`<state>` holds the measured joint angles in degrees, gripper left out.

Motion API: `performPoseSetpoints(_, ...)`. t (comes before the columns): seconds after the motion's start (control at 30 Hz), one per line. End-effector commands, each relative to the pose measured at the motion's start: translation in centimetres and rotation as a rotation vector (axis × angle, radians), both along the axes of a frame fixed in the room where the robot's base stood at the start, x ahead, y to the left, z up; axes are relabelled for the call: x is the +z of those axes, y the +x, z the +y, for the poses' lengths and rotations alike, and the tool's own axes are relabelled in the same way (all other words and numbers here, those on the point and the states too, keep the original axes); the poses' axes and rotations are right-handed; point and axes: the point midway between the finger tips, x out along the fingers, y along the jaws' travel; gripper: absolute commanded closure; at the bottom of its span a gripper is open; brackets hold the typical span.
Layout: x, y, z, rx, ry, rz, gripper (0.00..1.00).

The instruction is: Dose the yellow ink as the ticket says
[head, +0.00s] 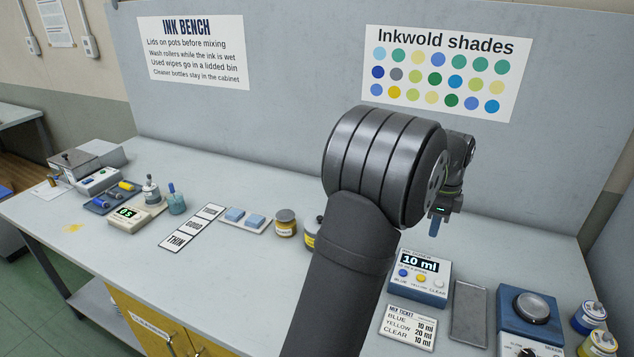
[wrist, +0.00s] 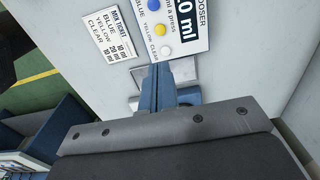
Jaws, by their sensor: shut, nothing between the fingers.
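The ink doser (head: 432,299) is a blue box with a pale panel on the right of the bench; its display (head: 420,263) reads 10 ml. It has a blue button (head: 402,273), a yellow button (head: 421,279) and a white clear button (head: 439,284). The mix ticket (head: 408,330) lists blue 10 ml, yellow 20 ml, clear 10 ml. My gripper (head: 434,228) is shut and empty, pointing down above the doser. In the wrist view its fingertips (wrist: 158,76) show near the clear button (wrist: 165,51), with the yellow button (wrist: 160,30) beyond. The fingers touch no button that I can see.
A grey tray (head: 468,314) and a blue machine with a dark knob (head: 531,307) stand right of the doser. Ink pots stand at the far right edge and behind my arm.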

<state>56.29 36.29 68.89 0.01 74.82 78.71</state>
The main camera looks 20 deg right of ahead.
Motion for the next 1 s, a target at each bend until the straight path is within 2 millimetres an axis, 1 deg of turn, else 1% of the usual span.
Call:
performPoseSetpoints(0.17,-0.2,0.0,0.1,-0.022,0.005,-0.011,1.00)
performPoseSetpoints(0.27,-0.7,0.1,0.3,-0.102,0.021,-0.052,1.00)
performPoseSetpoints(0.33,-1.4,0.2,0.6,-0.206,0.045,-0.101,1.00)
performPoseSetpoints(0.47,-2.7,0.4,1.1,-0.493,0.114,-0.224,1.00)
performPoseSetpoints(0.57,-3.6,0.5,1.3,-0.751,0.186,-0.319,1.00)
performPoseSetpoints(0.7,-4.4,0.3,1.1,-1.106,0.292,-0.428,1.00)
performPoseSetpoints(0.8,-4.7,0.0,0.8,-1.323,0.363,-0.484,1.00)
performPoseSetpoints(0.9,-5.0,-0.4,0.5,-1.486,0.420,-0.522,1.00)
performPoseSetpoints(1.0,-5.2,-0.7,0.3,-1.592,0.458,-0.545,1.00)
